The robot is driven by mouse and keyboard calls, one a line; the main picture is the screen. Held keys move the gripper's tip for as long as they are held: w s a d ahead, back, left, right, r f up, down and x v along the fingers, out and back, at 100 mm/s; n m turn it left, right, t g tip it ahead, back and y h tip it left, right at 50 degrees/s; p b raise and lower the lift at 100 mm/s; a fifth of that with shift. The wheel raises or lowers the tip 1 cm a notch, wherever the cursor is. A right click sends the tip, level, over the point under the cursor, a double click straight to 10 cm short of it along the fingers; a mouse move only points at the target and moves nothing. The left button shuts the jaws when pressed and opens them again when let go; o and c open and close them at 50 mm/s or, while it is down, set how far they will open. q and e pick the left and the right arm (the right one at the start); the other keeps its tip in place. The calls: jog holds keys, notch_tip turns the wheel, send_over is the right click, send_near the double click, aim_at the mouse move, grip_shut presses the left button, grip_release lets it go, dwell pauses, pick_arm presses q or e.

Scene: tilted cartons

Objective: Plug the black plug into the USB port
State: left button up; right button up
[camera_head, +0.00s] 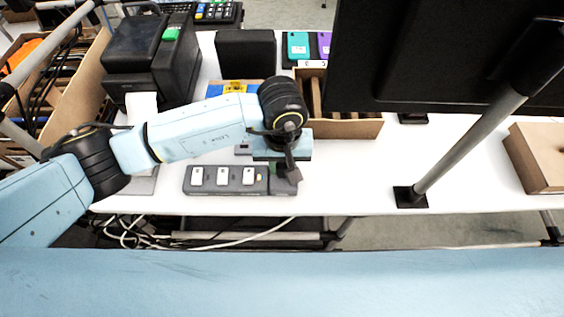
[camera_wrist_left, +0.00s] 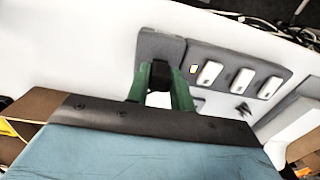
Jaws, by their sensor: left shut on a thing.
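A grey block (camera_head: 240,188) with white rectangular pieces on top lies near the front edge of the white table. It also shows in the left wrist view (camera_wrist_left: 225,70). My left gripper (camera_head: 289,172) reaches down over the block's right end in the head view. In the left wrist view its green fingers (camera_wrist_left: 162,88) are shut on the black plug (camera_wrist_left: 159,75), right over the block's end section. Whether the plug touches the block I cannot tell. The port is not clearly visible. My right gripper is out of view.
A black printer (camera_head: 150,55) and black box (camera_head: 246,52) stand behind the arm. A cardboard carton (camera_head: 355,129) is behind the gripper. A large black screen (camera_head: 440,50) on a grey pole is at right. The table between carton and pole is clear.

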pick_arm(q)
jog(key=shift+b, duration=0.35)
dwell(0.8)
jog(key=shift+b, duration=0.4)
dwell(0.6)
jog(key=shift+b, duration=0.4)
jog(key=shift+f+b, duration=0.6)
jog(key=shift+b, duration=0.1)
jog(key=o, duration=1)
